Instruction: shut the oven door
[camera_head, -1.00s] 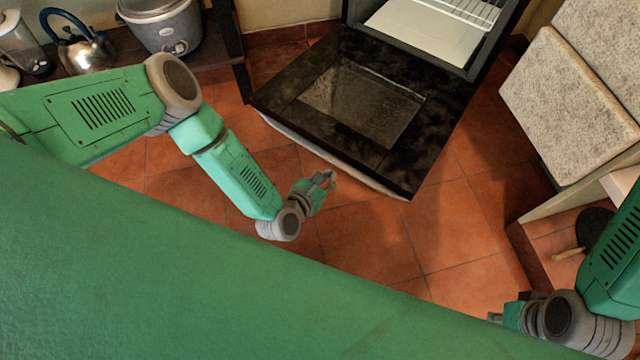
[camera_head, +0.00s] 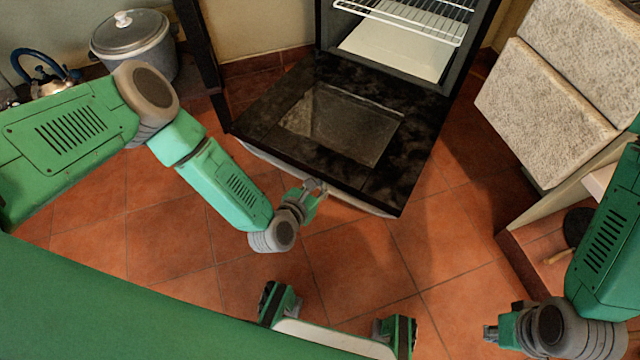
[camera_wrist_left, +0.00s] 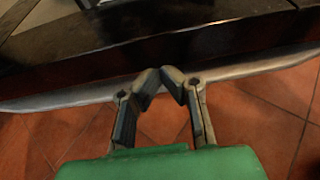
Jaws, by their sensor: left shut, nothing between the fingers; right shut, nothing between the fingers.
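The oven door (camera_head: 270,105) is black with a glass window. It hangs open, folded down toward me, below the oven cavity (camera_head: 395,50) with its wire rack. A pale handle bar (camera_head: 360,205) runs along the door's near edge. My left gripper (camera_head: 318,186) is shut and empty, close to the middle of that near edge. In the left wrist view its fingertips (camera_wrist_left: 166,72) overlap the handle bar (camera_wrist_left: 60,100); I cannot tell if they touch it. My right gripper (camera_head: 488,333) is shut and empty at the lower right, well away from the door.
A grey pot (camera_head: 135,45) and a kettle (camera_head: 45,75) stand on the dark shelf at the left. Stone-faced drawers (camera_head: 545,110) stand to the right of the oven. The tiled floor (camera_head: 370,260) before the door is clear except for my own body.

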